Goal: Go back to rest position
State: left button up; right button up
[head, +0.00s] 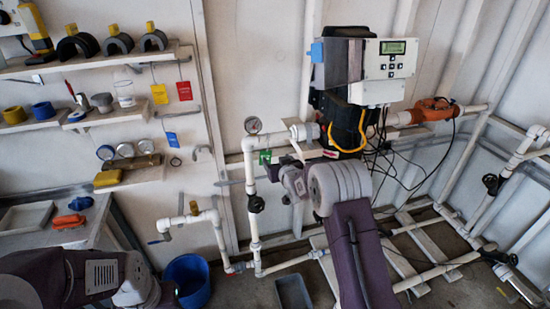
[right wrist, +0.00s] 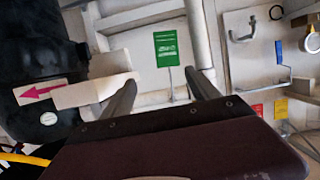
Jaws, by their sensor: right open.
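My right gripper (head: 276,168) is in front of the white pipework, just left of the reactor unit. In the right wrist view its two fingers (right wrist: 163,92) stand wide apart with nothing between them. A green tag (right wrist: 166,48) hangs on the wall side beyond the fingertips; it also shows in the head view (head: 265,157). My right arm reaches up from the bottom centre and hides part of the pipes. My left arm shows at the lower left; its gripper cannot be made out.
The reactor's grey control box (head: 390,62) and black housing (head: 343,125) stand right of my right gripper. A blue bucket (head: 187,281) and grey bin (head: 293,292) stand on the floor. Shelves line the left wall.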

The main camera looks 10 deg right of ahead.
notch_tip(320, 180, up, 9)
jog(key=s+a, duration=0.1)
jog(key=s, duration=0.1)
jog(key=s+f+g, duration=0.4)
jog(key=s+f, duration=0.1)
jog(key=s, duration=0.8)
jog(key=s+f+g, duration=0.5)
jog(key=s+f, duration=0.1)
jog(key=s, duration=0.7)
jog(key=s+f+g, duration=0.4)
jog(key=s+f, duration=0.2)
jog(key=s, duration=0.7)
jog(key=shift+m, duration=0.3)
jog(key=shift+w, duration=0.15)
